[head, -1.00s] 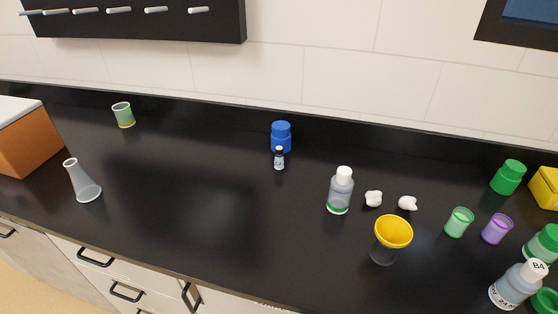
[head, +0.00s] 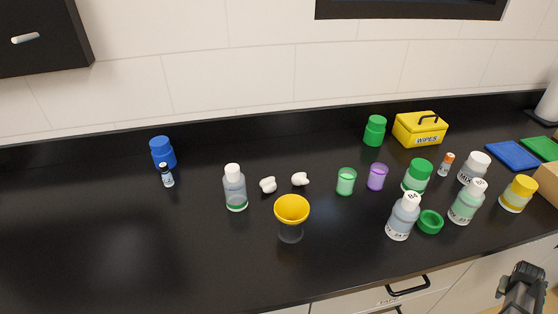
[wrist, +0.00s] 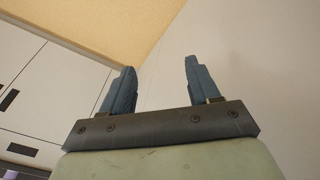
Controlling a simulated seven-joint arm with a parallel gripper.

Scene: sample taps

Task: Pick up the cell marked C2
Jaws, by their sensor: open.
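I cannot read the mark C2 on anything in view. Another small vial with an orange cap (head: 445,166) stands among the bottles at the right. My gripper (head: 529,270) is at the lower right of the head view, in front of the bench and well apart from both vials. In the wrist view my gripper (wrist: 159,75) is open and empty, its two blue-grey fingers apart, facing a plain wall and cabinets.
A blue-capped bottle (head: 162,153) stands right behind the dark-capped vial. A clear bottle (head: 235,191), white lumps (head: 268,185) and a yellow-topped cup (head: 291,211) stand mid-bench. Several bottles, including a white-capped one (head: 404,217), crowd the right. The bench front at left is clear.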

